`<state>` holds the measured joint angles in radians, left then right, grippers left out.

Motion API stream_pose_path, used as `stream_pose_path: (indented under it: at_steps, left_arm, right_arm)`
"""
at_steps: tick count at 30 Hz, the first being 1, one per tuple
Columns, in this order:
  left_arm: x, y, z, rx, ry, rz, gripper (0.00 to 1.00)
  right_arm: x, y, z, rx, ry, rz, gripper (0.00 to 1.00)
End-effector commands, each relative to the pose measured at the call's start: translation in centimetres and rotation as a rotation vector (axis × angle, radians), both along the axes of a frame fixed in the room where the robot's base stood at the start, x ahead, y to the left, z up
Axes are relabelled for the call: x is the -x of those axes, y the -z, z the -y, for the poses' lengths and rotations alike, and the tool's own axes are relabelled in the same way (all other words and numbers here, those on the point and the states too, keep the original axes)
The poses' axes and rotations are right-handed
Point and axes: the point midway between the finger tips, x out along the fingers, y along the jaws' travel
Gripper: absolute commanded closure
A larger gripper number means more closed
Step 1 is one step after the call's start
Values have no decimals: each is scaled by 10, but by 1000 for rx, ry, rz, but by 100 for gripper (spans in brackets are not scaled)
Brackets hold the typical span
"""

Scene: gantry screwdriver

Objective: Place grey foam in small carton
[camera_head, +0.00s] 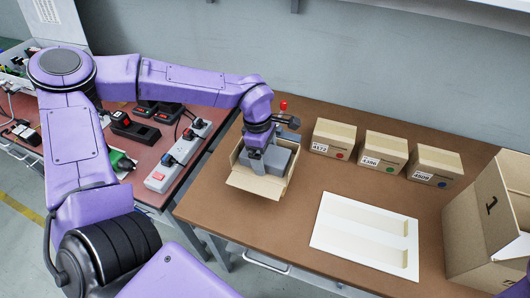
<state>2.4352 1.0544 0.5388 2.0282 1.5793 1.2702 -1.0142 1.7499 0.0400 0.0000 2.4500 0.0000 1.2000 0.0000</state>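The small open carton (246,181) stands on the brown table with its flaps spread, left of the row of closed boxes. A grey foam block (268,185) is inside it or at its opening; I cannot tell whether it rests on the bottom. My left gripper (257,155) comes down from above and is right at the foam's top. Its fingertips are small and partly merge with the grey foam, so its grip is unclear. My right gripper is out of view.
Three closed cartons (383,150) stand in a row at the back. A white sheet-like tray (345,230) lies in front of them. A large open carton (481,225) stands at the right edge. Power strips (178,156) and devices lie on the left table.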

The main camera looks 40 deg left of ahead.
Motion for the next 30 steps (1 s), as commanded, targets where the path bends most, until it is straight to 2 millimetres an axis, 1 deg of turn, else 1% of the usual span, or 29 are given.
stream_pose_path:
  at_steps: [5, 8, 11, 18, 21, 25, 30]
  left_arm:
    - [-1, -1, 0, 0, -1, 4, 6]
    - [-1, -6, 0, 0, -1, 6, 6]
    - [-2, -24, -3, 1, -2, 10, 6]
    - [1, -86, -12, 0, -1, 9, 6]
    - [2, -105, -15, 0, -2, 7, 6]
    - [3, -119, -18, 0, -1, 4, 6]
    - [4, -123, -18, 1, 0, 2, 6]
  right_arm:
    - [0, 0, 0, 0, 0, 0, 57]
    - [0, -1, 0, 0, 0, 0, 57]
    - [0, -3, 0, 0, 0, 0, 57]
    - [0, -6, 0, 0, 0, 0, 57]
    - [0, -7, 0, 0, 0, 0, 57]
    - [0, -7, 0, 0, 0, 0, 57]
    - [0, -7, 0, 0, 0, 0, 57]
